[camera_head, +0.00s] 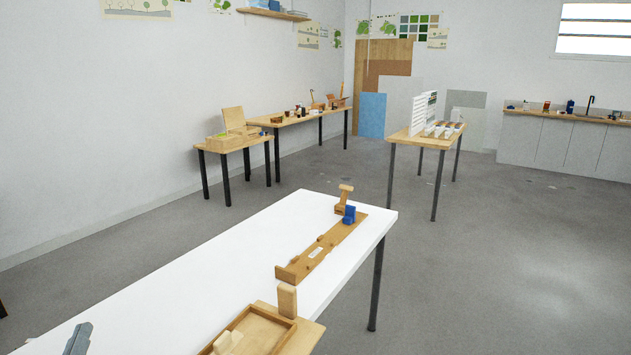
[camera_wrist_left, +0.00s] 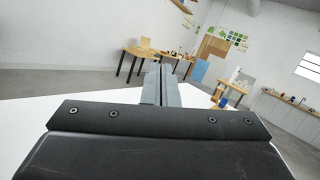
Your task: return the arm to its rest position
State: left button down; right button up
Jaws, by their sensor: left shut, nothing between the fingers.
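My left gripper (camera_head: 78,339) shows at the bottom left of the head view, over the near left part of the white table (camera_head: 240,250). Its two grey fingers are together in the left wrist view (camera_wrist_left: 161,84), with nothing between them. It is apart from the wooden pieces on the table. My right gripper is in neither view.
A wooden tray (camera_head: 290,326) with light blocks stands at the table's near edge. A long wooden board (camera_head: 322,248) with a blue piece (camera_head: 349,214) lies farther back. The table's left part is clear. Other tables, such as one with white racks (camera_head: 432,141), stand beyond.

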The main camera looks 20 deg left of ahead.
pick_arm(q)
jog(key=s+d+f+n+g+y, duration=0.1)
jog(key=s+f+n+g, duration=0.3)
jog(key=f+n+g, duration=0.4)
jog(key=s+d+f+n+g+y, duration=0.1)
jog(key=s+f+n+g, duration=0.25)
jog(key=f+n, duration=0.45)
jog(key=s+d+f+n+g+h, duration=0.2)
jog(key=s+d+f+n+h, duration=0.25)
jog(key=d, duration=0.45)
jog(key=s+d+f+n+g+h, duration=0.1)
jog(key=d+f+n+g+h, duration=0.15)
jog(key=d+n+h, duration=0.45)
notch_tip(320, 180, down, 28)
jog(key=y+b, duration=0.2)
jog(key=b, duration=0.1)
jog(key=s+d+f+g+b, duration=0.1)
jog(key=s+f+b, duration=0.1)
jog(key=s+f, duration=1.3)
notch_tip(320, 180, down, 3)
jog(key=shift+s+d+r+n+g+h, duration=0.1)
jog(key=shift+s+d+n+g+h, duration=0.15)
jog(key=shift+d+n+g+h, duration=0.15)
